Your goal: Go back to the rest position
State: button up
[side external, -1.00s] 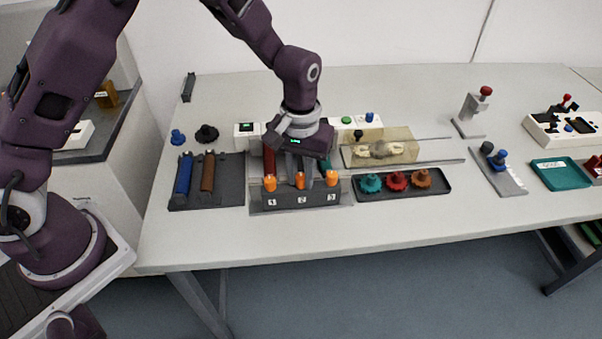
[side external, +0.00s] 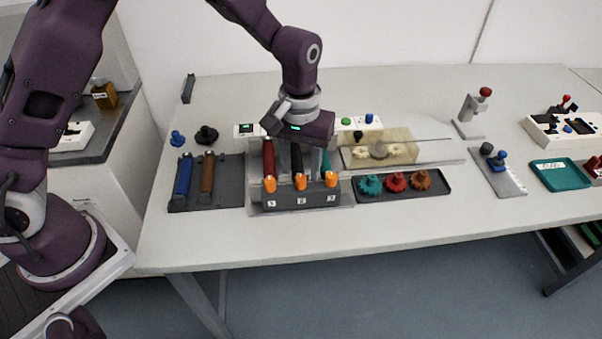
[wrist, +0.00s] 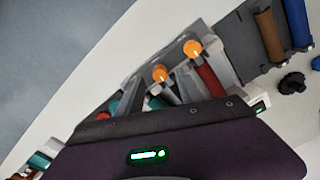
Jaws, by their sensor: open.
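My gripper (side external: 305,155) is above the numbered rack (side external: 302,200) in the side view, its fingers pointing down behind the orange caps. It is open, and I see nothing held in it. The rack carries a red cylinder (side external: 268,158), a black cylinder (side external: 297,160) and a teal cylinder (side external: 328,160), each behind an orange cap. In the wrist view the gripper body covers the lower part, and the red cylinder (wrist: 209,82) shows beyond it.
A dark tray (side external: 228,187) with blue and brown cylinders lies left of the rack. A tray of gears (side external: 440,188) and a clear block with pale gears (side external: 380,150) lie right. Button boxes (side external: 360,122) stand behind. The table front (side external: 400,225) is clear.

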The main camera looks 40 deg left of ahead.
notch_tip(320, 180, up, 4)
jog(key=shift+r, duration=0.1)
jog(key=s+a+r+t+h, duration=0.1)
jog(key=s+a+r, duration=0.1)
jog(key=r, duration=0.3)
jog(key=s+a+r, duration=0.2)
jog(key=s+r, duration=0.1)
jog(key=r, duration=0.2)
jog(key=s+a+r+m+t, duration=0.2)
jog(key=s+a+r, duration=0.1)
jog(key=s, duration=0.7)
jog(key=s+a+r+m+t+y, duration=0.1)
jog(key=s+a+r+t, duration=0.1)
jog(key=s, duration=0.7)
jog(key=shift+s+a+r+m+t, duration=0.3)
jog(key=shift+s+a+r+m, duration=0.1)
jog(key=shift+a+r, duration=0.2)
jog(key=shift+w, duration=0.1)
